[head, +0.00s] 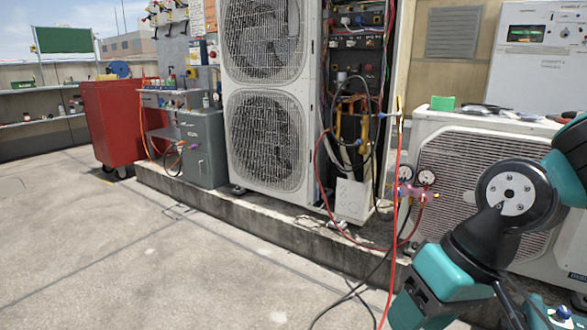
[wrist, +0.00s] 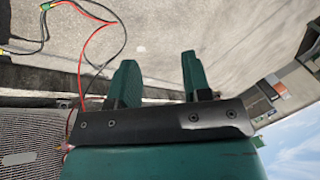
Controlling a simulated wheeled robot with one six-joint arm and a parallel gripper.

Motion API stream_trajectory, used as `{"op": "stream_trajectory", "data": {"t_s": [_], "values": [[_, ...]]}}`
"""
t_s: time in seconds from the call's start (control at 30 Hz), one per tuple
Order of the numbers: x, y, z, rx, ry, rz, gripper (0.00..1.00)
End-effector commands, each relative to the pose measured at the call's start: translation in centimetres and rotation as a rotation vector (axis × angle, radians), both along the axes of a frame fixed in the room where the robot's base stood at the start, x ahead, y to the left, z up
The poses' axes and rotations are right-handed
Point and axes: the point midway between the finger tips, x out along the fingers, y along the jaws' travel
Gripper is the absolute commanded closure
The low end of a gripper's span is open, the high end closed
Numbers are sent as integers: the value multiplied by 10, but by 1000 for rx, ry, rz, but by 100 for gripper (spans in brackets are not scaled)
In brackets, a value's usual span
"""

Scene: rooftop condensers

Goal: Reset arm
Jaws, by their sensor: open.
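My arm (head: 475,250) shows at the right of the head view, folded with its teal and black links bent in front of the low condenser unit. My gripper (wrist: 160,68) shows in the wrist view, with its two green fingers apart and nothing between them. Pale concrete floor lies beyond the fingertips. I cannot make out the gripper in the head view.
A tall condenser (head: 264,95) with two fans stands on a concrete ledge, its right side open. A gauge manifold (head: 414,190) hangs on hoses by the low condenser (head: 445,150). A red cabinet (head: 108,122) stands left. The floor (head: 130,250) at front left is clear.

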Motion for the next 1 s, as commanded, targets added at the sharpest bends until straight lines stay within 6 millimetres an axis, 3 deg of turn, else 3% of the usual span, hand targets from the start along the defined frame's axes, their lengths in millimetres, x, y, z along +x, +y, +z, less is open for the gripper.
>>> {"op": "stream_trajectory", "data": {"t_s": [0.03,0.23,0.57,1.0], "values": [[-15,2,14,-6,-18,63,55],[-72,2,46,-38,-62,300,55],[-69,2,132,-38,-53,289,55],[-68,2,300,-38,-53,286,55]]}}
